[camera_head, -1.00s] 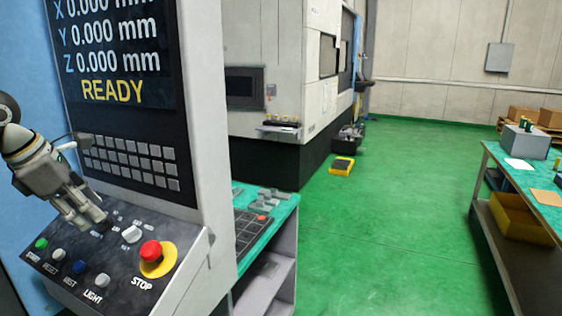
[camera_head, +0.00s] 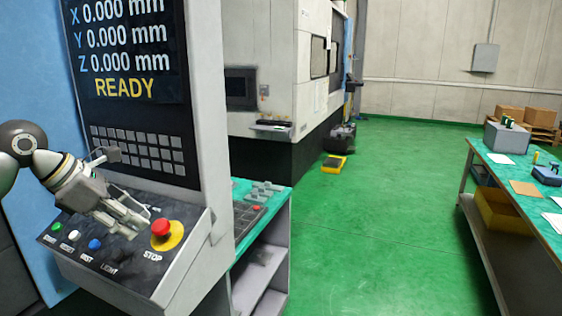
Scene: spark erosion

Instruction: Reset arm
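My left gripper (camera_head: 130,228) hangs over the slanted control panel (camera_head: 180,258), left of the red stop button. Its fingers point down and to the right, and I cannot tell how far apart they are or whether they touch the panel. Below and left of it are a green button (camera_head: 57,226), a white button (camera_head: 67,237) and a blue button (camera_head: 95,244). The red stop button (camera_head: 161,228) sits on a yellow base. The LIGHT label shows, but I cannot make out its button; the white knob is hidden behind the gripper. The screen (camera_head: 122,50) reads READY with zeros. My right gripper is out of view.
A keypad (camera_head: 138,150) lies under the screen, close to my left arm. A low teal-topped bench (camera_head: 240,190) stands right of the console. A worktable (camera_head: 500,172) with boxes and papers is at the far right. The green floor between is largely open.

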